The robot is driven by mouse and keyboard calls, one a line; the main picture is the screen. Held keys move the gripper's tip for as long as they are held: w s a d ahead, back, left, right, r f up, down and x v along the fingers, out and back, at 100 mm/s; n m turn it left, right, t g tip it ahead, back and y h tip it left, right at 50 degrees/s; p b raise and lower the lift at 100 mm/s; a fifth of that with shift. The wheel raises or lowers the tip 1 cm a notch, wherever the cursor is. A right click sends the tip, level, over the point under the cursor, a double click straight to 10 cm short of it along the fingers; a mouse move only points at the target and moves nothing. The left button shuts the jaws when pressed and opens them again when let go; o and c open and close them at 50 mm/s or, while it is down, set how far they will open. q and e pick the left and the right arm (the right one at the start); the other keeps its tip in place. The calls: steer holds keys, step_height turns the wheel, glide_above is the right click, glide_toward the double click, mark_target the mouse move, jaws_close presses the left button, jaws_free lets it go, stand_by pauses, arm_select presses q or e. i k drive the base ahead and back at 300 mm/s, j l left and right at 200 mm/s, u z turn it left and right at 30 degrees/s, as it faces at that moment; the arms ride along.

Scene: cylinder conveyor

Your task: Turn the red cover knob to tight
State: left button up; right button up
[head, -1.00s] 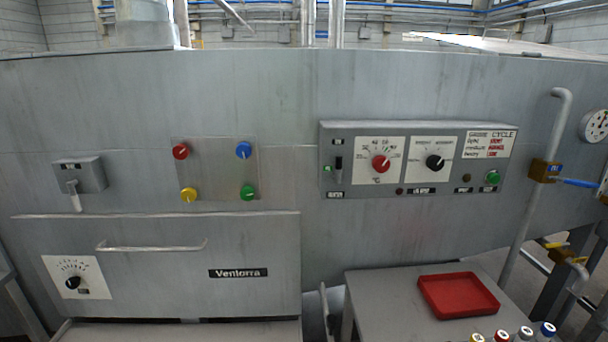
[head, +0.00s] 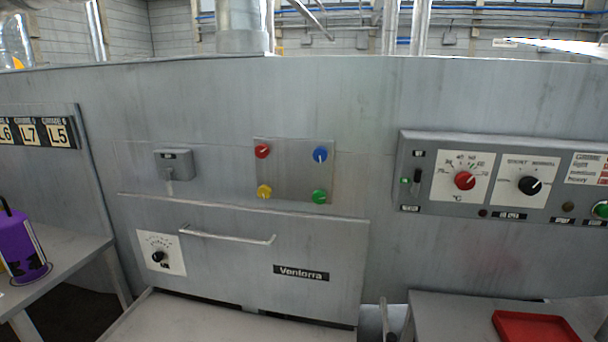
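The red cover knob (head: 262,151) is at the top left corner of a square metal cover plate (head: 292,172) on the grey machine front. A blue knob (head: 320,155) is at the plate's top right, a yellow knob (head: 264,191) at the bottom left and a green knob (head: 319,196) at the bottom right. The red knob carries a pale pointer mark; its exact direction is too small to read surely. Neither of my grippers shows in the head view.
Below the plate is a drawer-like door with a bar handle (head: 227,238). A control panel (head: 415,143) with another red knob (head: 465,181) is to the right. A purple container (head: 20,247) stands on a left side table. A red tray (head: 536,326) is at bottom right.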

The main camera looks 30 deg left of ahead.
mark_target(261, 151)
steer(key=j+u, duration=0.1)
steer(key=u, duration=0.25)
steer(key=j+u, duration=0.1)
steer(key=u, duration=0.25)
steer(key=i+j+u, duration=0.1)
steer(key=u, duration=0.3)
